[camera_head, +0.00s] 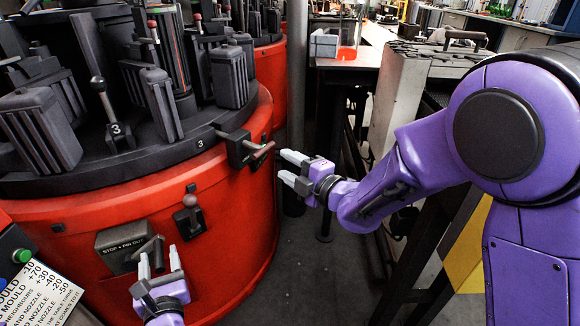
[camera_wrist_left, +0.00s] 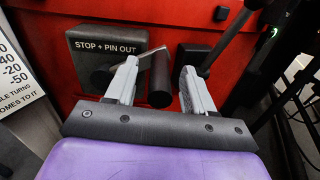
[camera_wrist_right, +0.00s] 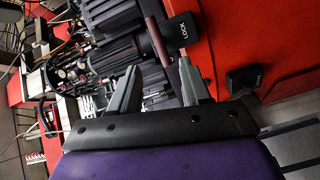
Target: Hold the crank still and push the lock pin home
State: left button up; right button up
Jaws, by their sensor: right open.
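In the left wrist view the crank handle (camera_wrist_left: 160,82) shows between the fingers of my left gripper (camera_wrist_left: 160,85), with gaps on both sides. My left gripper (camera_head: 160,260) is open. The lock pin (camera_head: 262,150) has a reddish-brown handle sticking out of a dark block on the drum's rim. My right gripper (camera_head: 287,168) is open just right of it. In the right wrist view the lock pin (camera_wrist_right: 190,78) shows between the fingers, beside the "LOCK" block (camera_wrist_right: 182,30).
A knobbed lever (camera_head: 188,212) stands on the drum right of the crank, close to my left gripper. The round table (camera_head: 160,165) carries several dark moulds. A sign (camera_head: 40,290) stands at lower left. The floor between drum and grey cabinet (camera_head: 400,100) is mostly clear.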

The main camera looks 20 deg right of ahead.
pick_arm(q)
jog(key=s, duration=0.2)
jog(key=s+b, duration=0.1)
jog(key=s, duration=0.2)
jog(key=s+d+b, duration=0.1)
jog(key=s, duration=0.2)
jog(key=shift+s+r, duration=0.2)
jog(key=shift+s, duration=0.05)
jog(key=shift+s+d+f+p, duration=0.1)
jog(key=shift+s+p, duration=0.25)
jog(key=shift+s, duration=0.15)
jog(key=shift+s+d+f+p, duration=0.1)
jog(key=shift+s+p, duration=0.2)
jog(key=shift+s, duration=0.15)
